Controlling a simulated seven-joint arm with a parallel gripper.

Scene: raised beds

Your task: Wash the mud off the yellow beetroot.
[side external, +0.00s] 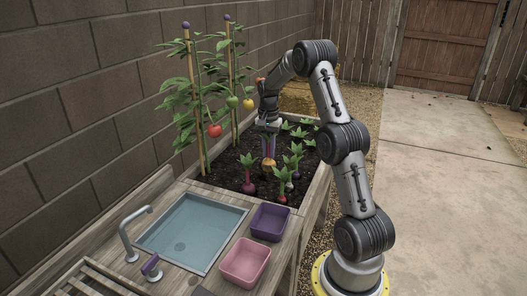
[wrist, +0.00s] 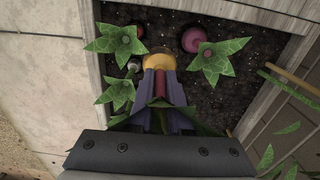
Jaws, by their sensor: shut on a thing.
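The yellow beetroot (side external: 268,163) is at the soil of the raised bed, under my gripper (side external: 268,132). In the wrist view, the yellow beetroot (wrist: 159,61) shows just beyond the fingers of my gripper (wrist: 160,85). My gripper is shut on it by its leafy top, and green leaves stick out around the fingers. Whether its root is still in the soil I cannot tell. The sink (side external: 192,262) holds bluish water, with a grey tap (side external: 128,232) at its left edge and a purple-handled lever (side external: 151,265) in front.
Purplish-red beetroots (side external: 249,187) and other leafy roots stand close around the gripper. Tomato plants on stakes (side external: 188,100) rise at the bed's left. A purple tub (side external: 270,208) and a pink tub (side external: 245,250) stand right of the sink.

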